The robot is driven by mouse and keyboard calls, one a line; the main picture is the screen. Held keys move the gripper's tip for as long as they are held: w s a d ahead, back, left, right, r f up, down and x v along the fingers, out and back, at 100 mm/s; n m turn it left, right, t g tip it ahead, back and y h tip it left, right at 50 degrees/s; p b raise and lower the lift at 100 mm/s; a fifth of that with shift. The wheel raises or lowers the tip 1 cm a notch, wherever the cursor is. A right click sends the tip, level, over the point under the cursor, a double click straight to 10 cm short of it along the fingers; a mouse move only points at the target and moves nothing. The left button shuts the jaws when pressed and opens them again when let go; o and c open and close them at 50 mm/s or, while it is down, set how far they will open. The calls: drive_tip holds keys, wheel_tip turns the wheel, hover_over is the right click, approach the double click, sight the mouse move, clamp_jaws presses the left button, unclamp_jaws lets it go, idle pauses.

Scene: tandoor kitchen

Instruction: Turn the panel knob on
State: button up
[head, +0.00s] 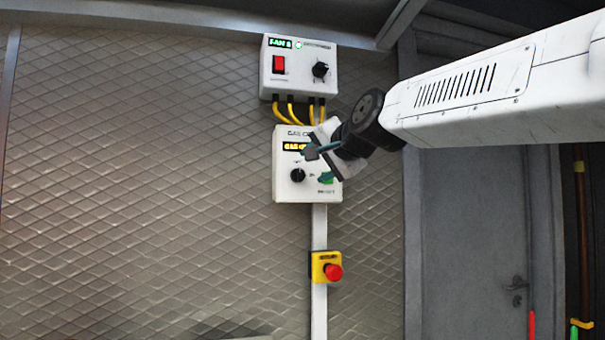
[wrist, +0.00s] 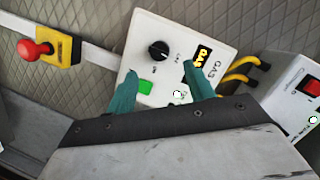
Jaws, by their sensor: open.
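A white gas control box (head: 285,190) hangs on the wall, with a lit yellow display and a black round knob (head: 298,175). The wrist view shows the same box (wrist: 140,30) tilted, with its knob (wrist: 158,50) and a green button (wrist: 145,87). My gripper (head: 319,166) is in front of the right part of this box, covering some of its face. In the wrist view its two teal fingers (wrist: 160,74) are spread apart and empty, with the knob visible beyond the gap between them. I cannot tell exactly how far the fingertips are from the face.
Above is another white box (head: 300,86) with a red switch (head: 278,64), a green display and its own black knob (head: 320,70). Yellow cables (head: 290,112) join the boxes. Below is a red emergency button (head: 334,272) on a yellow housing. The wall to the left is clear.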

sight(301, 173)
drive_tip(key=x, duration=0.7)
drive_tip(key=shift+w+a, duration=0.1)
drive_tip(key=shift+c, duration=0.3)
drive_tip(key=c, duration=0.9)
